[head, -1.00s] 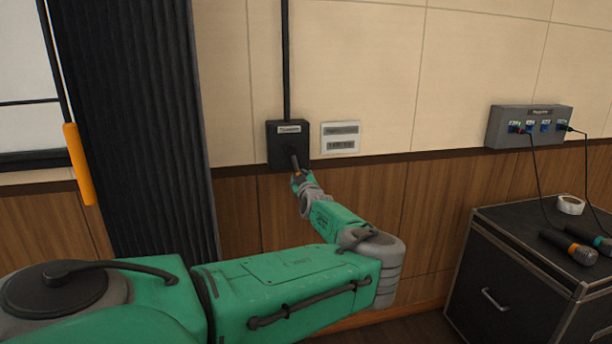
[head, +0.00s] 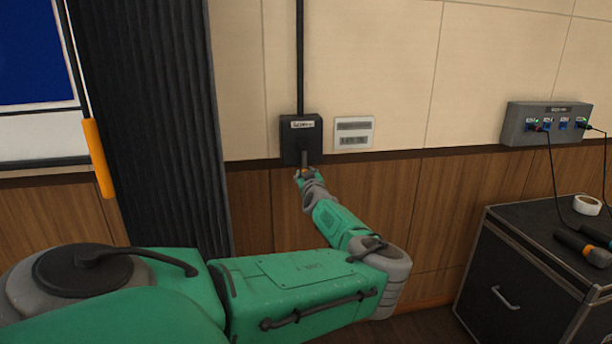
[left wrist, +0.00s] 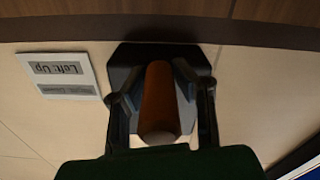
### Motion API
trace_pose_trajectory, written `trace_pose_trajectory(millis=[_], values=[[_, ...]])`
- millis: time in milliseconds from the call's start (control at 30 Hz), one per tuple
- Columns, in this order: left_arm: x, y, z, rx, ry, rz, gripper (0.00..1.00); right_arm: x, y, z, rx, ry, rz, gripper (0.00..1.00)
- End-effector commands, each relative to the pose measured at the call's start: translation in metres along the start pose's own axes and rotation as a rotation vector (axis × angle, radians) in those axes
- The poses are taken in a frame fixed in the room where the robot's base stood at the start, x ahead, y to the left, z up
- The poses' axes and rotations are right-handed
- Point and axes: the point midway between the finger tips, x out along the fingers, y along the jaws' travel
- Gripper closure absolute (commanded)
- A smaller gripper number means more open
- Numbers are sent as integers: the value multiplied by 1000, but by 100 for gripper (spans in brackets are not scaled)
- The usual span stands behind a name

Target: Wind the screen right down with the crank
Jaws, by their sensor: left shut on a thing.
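The crank box (head: 301,138) is black and fixed to the wall under a black vertical tube. Its crank arm (head: 304,158) hangs downward. My left gripper (head: 306,174) is at its lower end. In the left wrist view my left gripper (left wrist: 160,112) is shut on the orange-brown crank handle (left wrist: 159,95), with the dark box behind it. The screen (head: 40,130) shows at the upper left, with a blue picture, a white band below and a dark bottom edge. Its top and left side are out of view. My right gripper is not in view.
A white label (head: 353,133) is beside the box; upside down in the wrist view, it reads "Left: Up". A dark curtain (head: 150,110) and an orange grip (head: 97,158) are left. A grey socket panel (head: 545,124) and a black case (head: 520,270) with microphones are right.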

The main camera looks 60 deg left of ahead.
Motion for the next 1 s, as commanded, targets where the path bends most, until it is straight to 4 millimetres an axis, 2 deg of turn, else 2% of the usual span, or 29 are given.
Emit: trace_pose_trajectory(millis=[67,100,133,433,567,667,1000], values=[[-2,0,8,3,-13,-1,100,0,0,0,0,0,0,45],[-2,0,8,3,-13,-1,64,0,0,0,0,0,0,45],[-2,0,8,2,-13,-1,57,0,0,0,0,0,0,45],[0,-2,4,-1,-6,-2,57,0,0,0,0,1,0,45],[-8,-1,5,-1,-6,-1,57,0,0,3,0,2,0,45],[-23,-1,5,0,-8,-2,57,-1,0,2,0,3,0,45],[-96,1,6,0,-8,-1,57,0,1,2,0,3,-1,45]])
